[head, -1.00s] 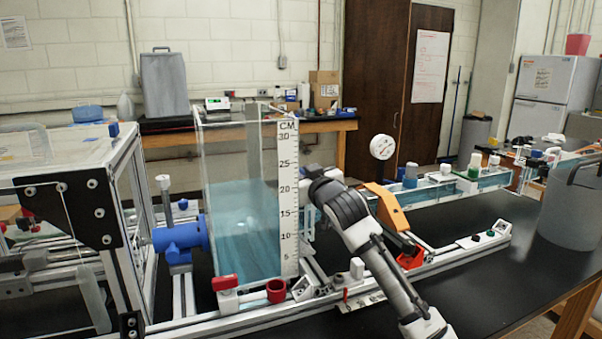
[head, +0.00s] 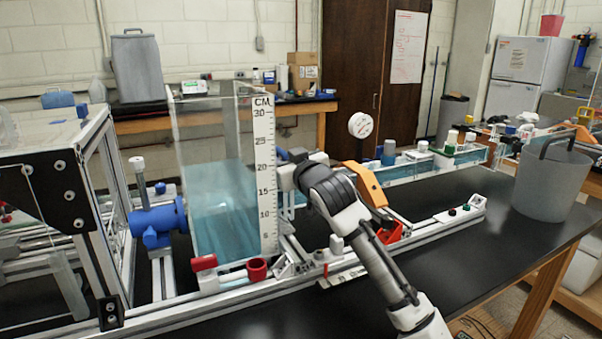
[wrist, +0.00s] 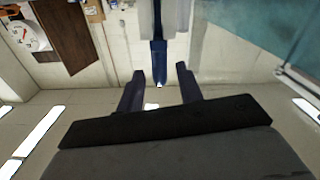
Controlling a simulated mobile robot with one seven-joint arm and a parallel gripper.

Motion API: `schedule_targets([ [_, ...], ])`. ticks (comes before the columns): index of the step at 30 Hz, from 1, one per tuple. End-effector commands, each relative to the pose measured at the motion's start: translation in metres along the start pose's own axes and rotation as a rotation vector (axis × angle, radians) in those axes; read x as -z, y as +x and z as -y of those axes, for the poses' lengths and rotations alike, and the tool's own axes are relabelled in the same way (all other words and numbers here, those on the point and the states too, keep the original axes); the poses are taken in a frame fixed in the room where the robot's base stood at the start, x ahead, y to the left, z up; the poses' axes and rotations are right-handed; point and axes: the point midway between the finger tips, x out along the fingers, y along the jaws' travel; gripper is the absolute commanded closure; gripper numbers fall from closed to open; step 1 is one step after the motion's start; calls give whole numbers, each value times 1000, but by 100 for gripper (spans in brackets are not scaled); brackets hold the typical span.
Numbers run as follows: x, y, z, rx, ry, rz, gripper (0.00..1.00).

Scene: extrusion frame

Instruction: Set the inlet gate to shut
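The clear tank (head: 215,170) with blue water and a centimetre scale stands left of centre in the head view. A channel (head: 410,172) with pale blue water runs right from behind my arm. In the wrist view, a dark blue piece (wrist: 159,52) on a pale upright bar (wrist: 160,15) lies between my finger lines; it may be the inlet gate's handle, but I cannot tell for sure. My gripper (wrist: 160,72) is open around or just short of it, with no visible contact. In the head view my wrist hides most of the gripper beside the tank's right side.
A blue valve body (head: 157,222) is left of the tank. A red-handled valve (head: 205,264) and a red ring (head: 257,269) sit on the front rail. An orange bracket (head: 366,184) and a round gauge (head: 360,125) stand right of my wrist. A grey bucket (head: 550,185) is far right.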

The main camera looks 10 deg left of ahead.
Motion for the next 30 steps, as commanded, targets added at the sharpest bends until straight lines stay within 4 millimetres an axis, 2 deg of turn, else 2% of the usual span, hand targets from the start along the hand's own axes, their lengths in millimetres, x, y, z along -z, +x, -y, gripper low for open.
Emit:
schedule_targets([
  [1,-3,-13,0,-1,2,-3,64],
  [6,-3,-53,0,-1,1,-2,64],
  [13,-2,-93,0,-2,0,1,64],
  [18,-2,-106,0,-1,1,2,64],
  [30,-1,-107,0,-1,0,2,64],
])
